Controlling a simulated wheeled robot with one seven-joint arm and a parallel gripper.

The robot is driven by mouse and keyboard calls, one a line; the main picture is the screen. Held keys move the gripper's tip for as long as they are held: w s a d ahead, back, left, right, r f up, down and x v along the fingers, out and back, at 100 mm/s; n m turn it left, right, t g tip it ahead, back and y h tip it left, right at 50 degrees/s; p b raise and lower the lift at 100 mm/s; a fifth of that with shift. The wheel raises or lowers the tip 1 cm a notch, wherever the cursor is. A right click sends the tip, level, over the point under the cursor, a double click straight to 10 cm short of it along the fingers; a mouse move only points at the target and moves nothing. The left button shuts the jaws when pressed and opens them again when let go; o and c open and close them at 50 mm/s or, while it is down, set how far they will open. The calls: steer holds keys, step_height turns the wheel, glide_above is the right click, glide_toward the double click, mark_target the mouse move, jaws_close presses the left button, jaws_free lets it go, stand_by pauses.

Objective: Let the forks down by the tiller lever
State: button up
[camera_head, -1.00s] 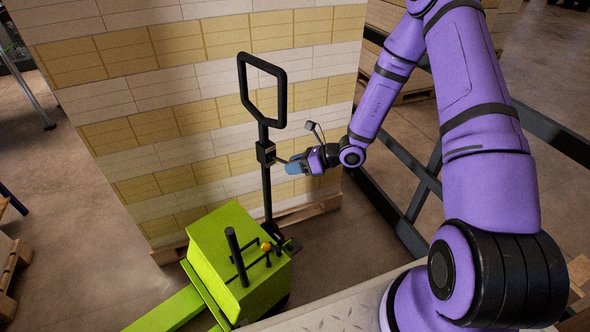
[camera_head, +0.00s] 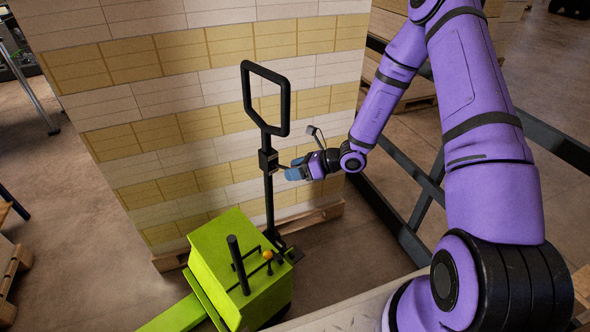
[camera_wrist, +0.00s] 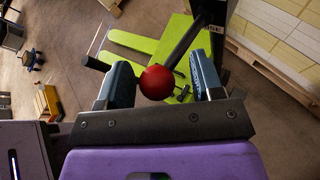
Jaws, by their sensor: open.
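The green pallet truck (camera_head: 240,270) stands at lower centre of the head view. Its black tiller (camera_head: 268,195) rises upright to a loop handle (camera_head: 287,105). A small box (camera_head: 268,160) on the tiller carries a short lever pointing towards my gripper (camera_head: 292,171). In the wrist view the lever's red ball knob (camera_wrist: 157,82) sits between the two blue fingers of my gripper (camera_wrist: 160,76). The fingers are open, with a gap visible on the knob's right side. The green forks (camera_wrist: 133,42) lie low near the floor behind; their exact height cannot be told.
A tall stack of cream and yellow reams (camera_head: 170,100) on a wooden pallet (camera_head: 312,217) stands close behind the tiller. A dark metal rail (camera_head: 400,225) runs beneath and right of my arm. Open floor (camera_head: 85,215) lies left of the truck.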

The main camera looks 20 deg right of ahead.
steer(key=v, duration=1)
steer(key=shift+s+d, duration=0.2)
steer(key=shift+d, duration=0.15)
steer(key=shift+r, duration=0.1)
steer(key=s+a+r+n+g+h, duration=0.25)
steer(key=s+r+n, duration=0.45)
steer(key=r, duration=0.4)
steer(key=s+a+r+n+g+h, duration=0.2)
steer(key=s+a+r+n+g, duration=0.15)
steer(key=r+n, duration=0.6)
steer(key=s+d+r+n+t+h, duration=0.2)
steer(key=s+r+n+h, duration=0.1)
steer(key=s+r+n, duration=0.2)
steer(key=s+d+r+n+t+h, duration=0.2)
steer(key=s+r+n+t+h, duration=0.1)
steer(key=s+r, duration=0.6)
steer(key=s+n+h, duration=0.1)
steer(key=s+n, duration=0.1)
steer(key=s, duration=0.1)
steer(key=shift+s+d+r, duration=0.2)
steer(key=shift+d+r, duration=0.1)
steer(key=shift+r, duration=0.05)
